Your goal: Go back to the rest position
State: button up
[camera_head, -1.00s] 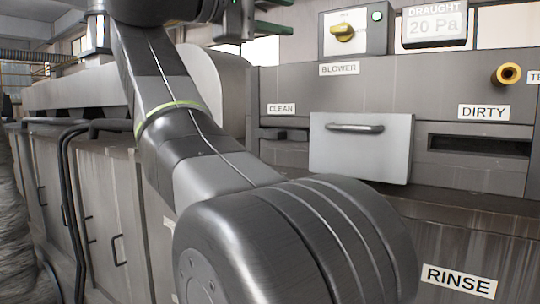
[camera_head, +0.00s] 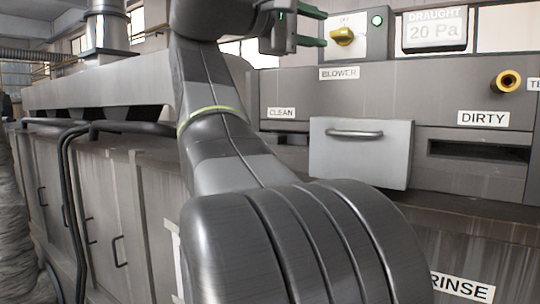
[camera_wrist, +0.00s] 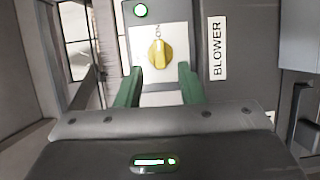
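My gripper (camera_head: 308,27) is raised at the top of the head view, left of the blower switch box (camera_head: 368,45). Its two green fingers are apart with nothing between them; the wrist view shows them open too (camera_wrist: 159,82). Beyond the fingertips, the yellow blower knob (camera_wrist: 157,53) sits on its white plate, apart from the fingers as far as I can see. The knob also shows in the head view (camera_head: 344,36), beside a lit green lamp (camera_head: 377,20). My arm fills the middle of the head view and hides part of the machine.
A brass fitting (camera_head: 508,82) sticks out at right. A draught display (camera_head: 435,30) reads 20 Pa. Dark pipes (camera_head: 70,190) run along the cabinets at left.

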aim_at(337, 36)
jog(key=p+x, duration=0.1)
jog(key=x, duration=0.3)
jog(key=shift+d, duration=0.25)
jog(key=shift+w+f+n+b, duration=0.1)
jog(key=shift+f+n+b, duration=0.25)
jog(key=shift+b, duration=0.35)
jog(key=n+t+b, duration=0.1)
jog(key=n, duration=0.2)
jog(key=shift+a+h+b, duration=0.1)
jog(key=shift+h+b, duration=0.3)
jog(key=n+t+b, duration=0.1)
jog(key=n, duration=0.1)
jog(key=n+b, duration=0.1)
jog(key=n, duration=0.1)
jog(key=shift+f+n+t+h, duration=0.2)
jog(key=shift+n+t+h, duration=0.1)
jog(key=shift+n+t, duration=0.1)
jog(key=shift+n+t+b, duration=0.45)
jog(key=shift+n+t, duration=0.35)
jog(key=shift+n, duration=0.85)
jog(key=shift+r, duration=0.1)
jog(key=shift+s, duration=0.2)
